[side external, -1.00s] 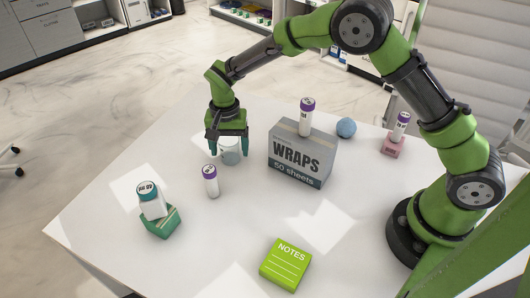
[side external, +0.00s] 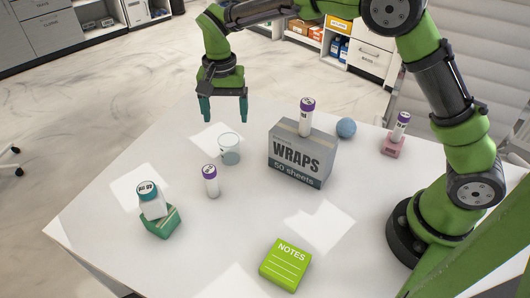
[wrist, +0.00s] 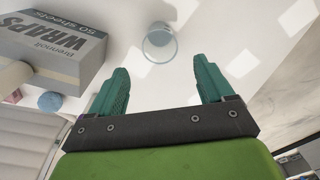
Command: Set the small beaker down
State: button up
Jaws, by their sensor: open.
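The small beaker (side external: 229,150) is clear glass and stands upright on the white table, left of the grey wraps box. It also shows in the wrist view (wrist: 160,43), beyond the fingertips. My gripper (side external: 223,121) is open and empty, raised above and apart from the beaker. Its two green fingers (wrist: 161,70) show with clear space between them in the wrist view.
The wraps box (side external: 301,154) carries a purple-capped vial (side external: 306,117). Another purple-capped vial (side external: 211,181) stands in front of the beaker.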

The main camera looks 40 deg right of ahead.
jog(key=s+d+r+n+t+y, duration=0.25)
jog(key=s+d+r, duration=0.55)
jog(key=s+r, duration=0.4)
jog(key=s+d+n+t, duration=0.1)
jog(key=s+t, duration=0.1)
jog(key=s, duration=0.4)
jog(key=s+d+n+t, duration=0.1)
jog(key=s+d+t, duration=0.1)
jog(key=s, duration=0.4)
jog(key=shift+s+d+f+t, duration=0.2)
jog(key=shift+d+f+t, duration=0.1)
jog(key=shift+f+t, duration=0.05)
